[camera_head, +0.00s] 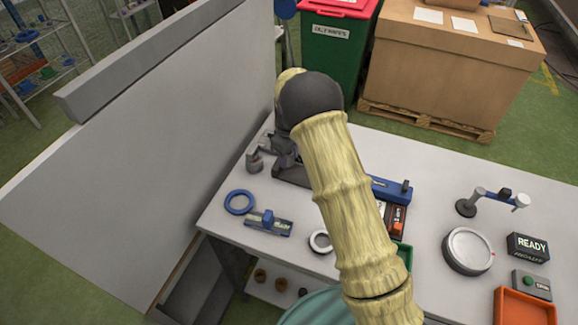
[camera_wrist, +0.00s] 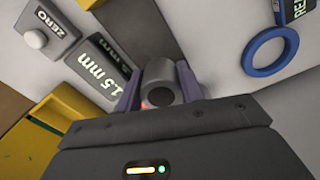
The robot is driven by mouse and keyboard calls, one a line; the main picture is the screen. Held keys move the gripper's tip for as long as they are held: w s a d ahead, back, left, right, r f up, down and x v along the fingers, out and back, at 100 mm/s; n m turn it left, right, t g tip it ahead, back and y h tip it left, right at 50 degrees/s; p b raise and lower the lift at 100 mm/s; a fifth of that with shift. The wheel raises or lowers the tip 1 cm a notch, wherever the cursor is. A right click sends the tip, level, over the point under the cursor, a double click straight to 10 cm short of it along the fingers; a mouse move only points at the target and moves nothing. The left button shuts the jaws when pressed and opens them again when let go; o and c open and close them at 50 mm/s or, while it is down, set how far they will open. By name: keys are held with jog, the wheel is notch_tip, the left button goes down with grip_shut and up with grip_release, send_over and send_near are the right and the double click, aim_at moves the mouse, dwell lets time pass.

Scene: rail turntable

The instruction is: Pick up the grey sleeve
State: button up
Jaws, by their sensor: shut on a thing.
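The grey sleeve (camera_wrist: 159,74) shows in the wrist view as a short grey cylinder with a dark round hole in its end. It sits between the two purple fingers of my gripper (camera_wrist: 158,90), one against each side. My gripper is shut on it. I cannot tell whether the sleeve touches the surface below or is clear of it. In the head view my arm covers most of the gripper, above the far left part of the white table (camera_head: 440,180).
A dark display reading 1.5 mm (camera_wrist: 104,62) and a grey ZERO button box (camera_wrist: 42,38) lie close by. A blue ring (camera_head: 239,202), a blue fixture (camera_head: 268,222) and a white-rimmed ring (camera_head: 320,242) lie nearer. A tall grey panel (camera_head: 150,140) stands left.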

notch_tip(320, 180, up, 5)
jog(key=shift+r+b, duration=0.1)
jog(key=shift+b, duration=0.35)
